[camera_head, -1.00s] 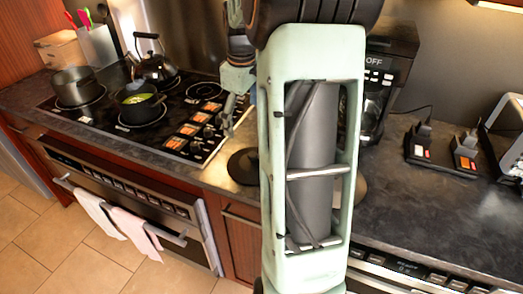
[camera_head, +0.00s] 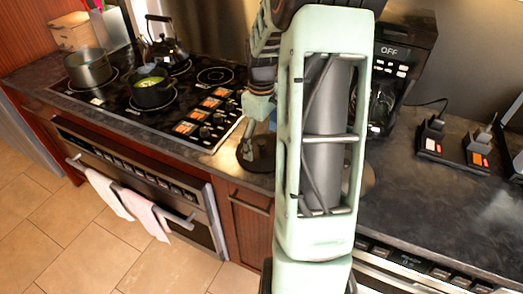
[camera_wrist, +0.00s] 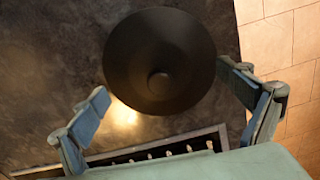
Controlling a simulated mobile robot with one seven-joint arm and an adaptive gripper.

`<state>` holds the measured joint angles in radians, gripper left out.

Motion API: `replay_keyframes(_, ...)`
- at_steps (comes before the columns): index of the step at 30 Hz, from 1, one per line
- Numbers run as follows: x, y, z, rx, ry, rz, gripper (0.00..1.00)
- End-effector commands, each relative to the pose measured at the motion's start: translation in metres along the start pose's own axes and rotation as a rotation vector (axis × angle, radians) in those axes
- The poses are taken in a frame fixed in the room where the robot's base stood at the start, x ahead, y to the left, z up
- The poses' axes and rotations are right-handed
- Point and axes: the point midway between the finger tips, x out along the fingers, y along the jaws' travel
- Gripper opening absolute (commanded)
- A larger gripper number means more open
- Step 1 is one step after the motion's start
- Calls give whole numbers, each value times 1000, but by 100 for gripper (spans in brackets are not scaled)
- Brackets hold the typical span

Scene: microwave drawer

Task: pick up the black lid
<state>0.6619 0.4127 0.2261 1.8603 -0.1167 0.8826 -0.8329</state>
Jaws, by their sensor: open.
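The black lid (camera_wrist: 160,45) is a dark round disc with a small knob (camera_wrist: 159,83), lying on the dark counter in the wrist view. In the head view the lid (camera_head: 256,155) lies near the counter's front edge, right of the cooktop, partly hidden by my arm. My gripper (camera_wrist: 166,82) is open and empty. In the wrist view one finger is to the lower left of the lid and the other to its right. In the head view my gripper (camera_head: 257,107) shows only partly, just above the lid; its fingertips are hard to make out.
The cooktop (camera_head: 160,110) at left holds a steel pot (camera_head: 88,70), a black pot (camera_head: 152,93) with yellow-green contents and a kettle (camera_head: 168,50). A coffee maker (camera_head: 400,65) stands at the right back. The counter at right (camera_head: 430,200) has free room.

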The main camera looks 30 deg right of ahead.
Motion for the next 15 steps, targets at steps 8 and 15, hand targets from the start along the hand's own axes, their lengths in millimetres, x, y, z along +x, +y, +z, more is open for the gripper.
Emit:
replay_keyframes(8, 8, 0, 0, -1, 0, 1, 95)
replay_keyframes(15, 8, 0, 0, 0, 1, 1, 75)
